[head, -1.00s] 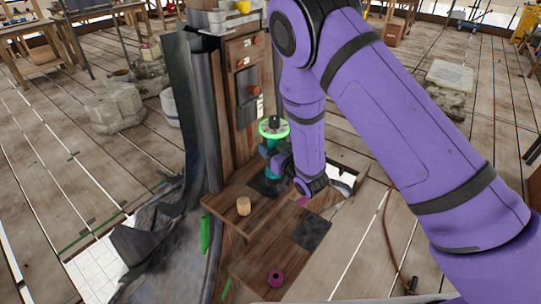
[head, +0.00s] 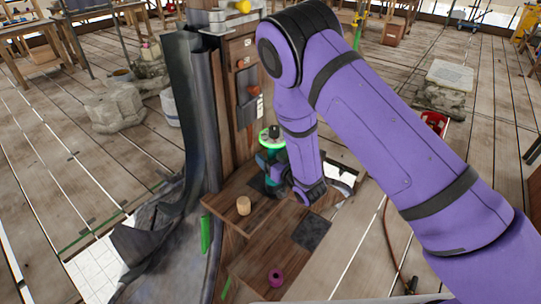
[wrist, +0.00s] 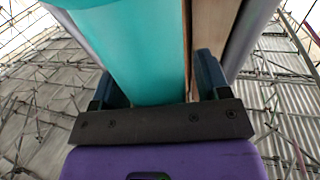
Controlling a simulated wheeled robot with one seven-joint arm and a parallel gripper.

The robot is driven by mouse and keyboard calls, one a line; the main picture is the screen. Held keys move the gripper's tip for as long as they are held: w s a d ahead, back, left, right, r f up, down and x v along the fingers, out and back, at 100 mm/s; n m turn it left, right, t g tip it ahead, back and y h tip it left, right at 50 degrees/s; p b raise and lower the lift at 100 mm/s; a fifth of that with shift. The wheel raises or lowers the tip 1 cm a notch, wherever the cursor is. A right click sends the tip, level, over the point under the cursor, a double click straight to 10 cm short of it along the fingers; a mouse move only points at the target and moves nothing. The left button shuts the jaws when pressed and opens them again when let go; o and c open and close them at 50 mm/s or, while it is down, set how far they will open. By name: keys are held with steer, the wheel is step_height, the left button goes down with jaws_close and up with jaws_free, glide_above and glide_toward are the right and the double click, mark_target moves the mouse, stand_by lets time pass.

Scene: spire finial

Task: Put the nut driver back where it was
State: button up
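The nut driver (head: 264,157) is a teal upright tool with a bright green ring and a dark top. In the head view it stands over the dark pad (head: 256,184) at the back of the wooden step. Whether its foot touches the pad is hidden. My gripper (head: 275,172) is around the teal body, partly hidden by my arm.
A small wooden cylinder (head: 243,205) stands on the step left of my gripper. A second dark pad (head: 311,232) lies bare on the lower board, with a magenta ring (head: 276,276) in front. A wooden post (head: 240,90) with switch boxes rises behind.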

steer(key=shift+r, duration=0.15)
steer(key=v, duration=1.2)
